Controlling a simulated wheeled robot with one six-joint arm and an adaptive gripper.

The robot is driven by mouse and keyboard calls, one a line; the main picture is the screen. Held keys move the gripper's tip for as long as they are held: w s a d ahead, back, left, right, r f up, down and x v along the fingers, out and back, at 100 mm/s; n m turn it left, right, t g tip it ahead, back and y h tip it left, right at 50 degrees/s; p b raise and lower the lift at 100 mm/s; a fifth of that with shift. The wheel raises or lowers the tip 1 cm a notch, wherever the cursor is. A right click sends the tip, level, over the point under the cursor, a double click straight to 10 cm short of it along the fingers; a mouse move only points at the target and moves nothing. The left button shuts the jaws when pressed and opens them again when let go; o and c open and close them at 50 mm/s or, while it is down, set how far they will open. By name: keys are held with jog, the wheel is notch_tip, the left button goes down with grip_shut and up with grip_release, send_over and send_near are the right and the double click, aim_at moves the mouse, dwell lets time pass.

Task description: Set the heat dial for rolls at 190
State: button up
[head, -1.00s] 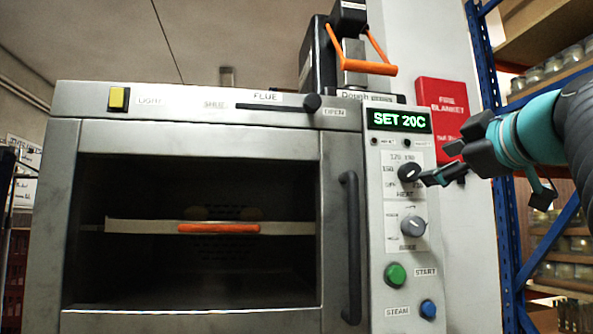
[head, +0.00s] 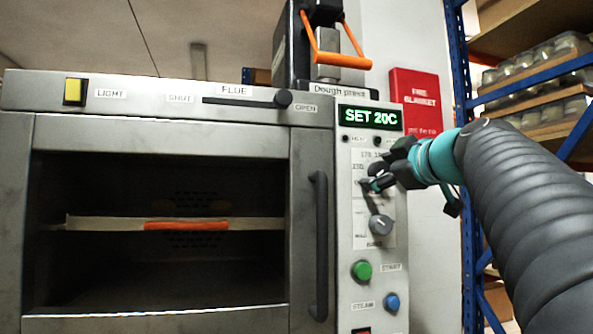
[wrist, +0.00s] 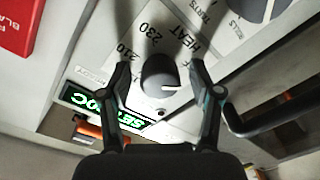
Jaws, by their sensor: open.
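The heat dial (wrist: 160,80) is a dark round knob with a pale pointer line. In the wrist view it sits between the two open fingers of my gripper (wrist: 164,88), with a gap on each side. Numbers 210 and 230 and the word HEAT are printed around it. In the head view my gripper (head: 370,184) is at the dial and mostly hides it. The green display (head: 370,118) reads SET 20C. The lower grey bake dial (head: 381,225) is below my gripper.
The oven door handle (head: 319,245) stands out left of the panel. A green start button (head: 362,270) and a blue steam button (head: 392,302) are lower down. A red fire blanket box (head: 414,98) hangs on the wall, and a blue rack (head: 463,150) stands to the right.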

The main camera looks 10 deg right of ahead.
jog(key=c, duration=1.1)
jog(key=shift+c, duration=0.2)
